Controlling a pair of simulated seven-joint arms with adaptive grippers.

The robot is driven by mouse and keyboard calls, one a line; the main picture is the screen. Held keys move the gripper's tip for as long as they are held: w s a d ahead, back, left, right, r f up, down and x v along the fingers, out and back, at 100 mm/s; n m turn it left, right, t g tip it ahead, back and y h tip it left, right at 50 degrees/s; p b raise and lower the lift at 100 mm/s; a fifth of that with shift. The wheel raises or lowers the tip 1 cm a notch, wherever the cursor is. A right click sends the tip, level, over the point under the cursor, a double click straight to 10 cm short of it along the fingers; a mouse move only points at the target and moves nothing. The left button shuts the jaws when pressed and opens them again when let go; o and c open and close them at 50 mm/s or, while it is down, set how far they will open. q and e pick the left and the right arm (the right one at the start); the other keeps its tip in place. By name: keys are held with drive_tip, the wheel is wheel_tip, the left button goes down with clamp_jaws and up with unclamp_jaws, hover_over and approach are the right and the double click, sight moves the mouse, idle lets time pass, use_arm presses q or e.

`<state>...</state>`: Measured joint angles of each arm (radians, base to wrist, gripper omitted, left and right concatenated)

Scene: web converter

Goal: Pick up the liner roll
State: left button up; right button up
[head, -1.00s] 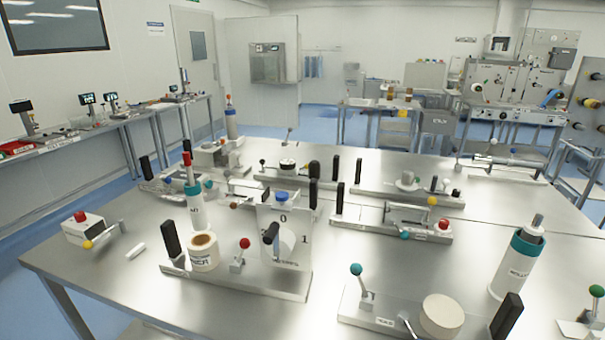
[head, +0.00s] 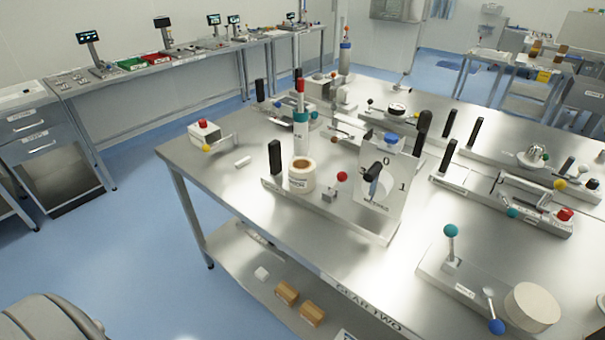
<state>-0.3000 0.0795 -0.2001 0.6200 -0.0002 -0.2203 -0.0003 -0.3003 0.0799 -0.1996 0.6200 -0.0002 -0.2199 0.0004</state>
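A short cream roll with a brown core and a printed label (head: 301,177) stands upright on a metal base plate (head: 335,212) on the near steel table. It looks like the liner roll, but its print is too small to read for certain. A black upright handle (head: 275,158) stands just left of it and a red-knobbed lever (head: 338,184) just right. A clear panel marked 0 and 1 (head: 398,192) with a black knob stands further right on the plate. Neither of my grippers is in view.
A red-button box (head: 206,136) and a small white cylinder (head: 242,162) lie left of the roll. A tall white cylinder with a teal band (head: 300,130) rises behind it. A plain cream disc (head: 532,306) sits lower right. Blue floor (head: 135,215) is open at left.

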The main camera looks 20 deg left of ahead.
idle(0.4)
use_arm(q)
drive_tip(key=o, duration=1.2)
